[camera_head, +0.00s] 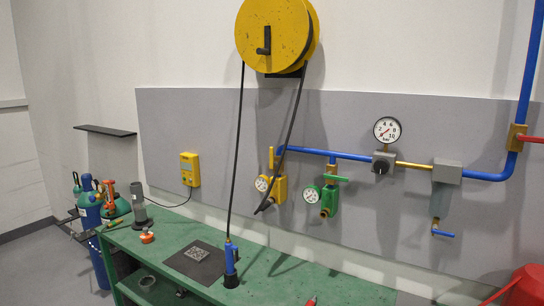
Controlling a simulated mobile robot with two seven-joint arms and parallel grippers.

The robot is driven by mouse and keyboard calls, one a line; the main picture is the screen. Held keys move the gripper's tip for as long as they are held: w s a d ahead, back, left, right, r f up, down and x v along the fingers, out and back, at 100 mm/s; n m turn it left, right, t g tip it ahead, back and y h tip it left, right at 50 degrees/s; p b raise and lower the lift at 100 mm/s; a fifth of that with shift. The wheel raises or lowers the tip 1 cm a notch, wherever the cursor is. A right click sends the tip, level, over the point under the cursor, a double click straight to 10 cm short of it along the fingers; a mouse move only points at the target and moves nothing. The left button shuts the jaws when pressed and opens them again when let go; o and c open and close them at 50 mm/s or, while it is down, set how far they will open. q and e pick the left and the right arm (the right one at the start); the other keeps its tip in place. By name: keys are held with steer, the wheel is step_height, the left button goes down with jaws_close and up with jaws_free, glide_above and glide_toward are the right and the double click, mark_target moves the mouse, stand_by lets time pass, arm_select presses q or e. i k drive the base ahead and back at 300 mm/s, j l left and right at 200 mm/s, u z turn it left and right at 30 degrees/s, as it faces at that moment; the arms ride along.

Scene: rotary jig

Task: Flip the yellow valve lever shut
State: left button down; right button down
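The yellow valve (279,189) is mounted on the grey wall panel, with a small round gauge (261,184) at its left. Its yellow lever (271,158) stands upright at the top of the valve, beside the bend of the blue pipe (310,151). A black hose hangs in front of the panel and ends by the valve's lower left. To the right is a green valve (329,201) with its own gauge (311,195); its green lever (336,178) lies roughly level. Neither of my grippers shows in the head view.
A yellow reel (272,35) hangs above, with a cable down to a blue tool (231,259) on the green bench (290,275). The bench stands below the valves. A red container (527,286) is at the lower right. Gas cylinders (88,205) stand at left.

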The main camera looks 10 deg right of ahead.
mark_target(271, 164)
steer(key=i+j+z, duration=0.1)
steer(key=i+z, duration=0.15)
steer(key=i, duration=0.8)
steer(key=j+u, duration=0.25)
steer(key=j, duration=0.35)
steer(key=j+u, duration=0.2)
steer(key=j, duration=0.35)
steer(key=i+j+u, duration=0.25)
steer(key=j, duration=0.3)
steer(key=k+j, duration=0.05)
steer(key=k, duration=0.05)
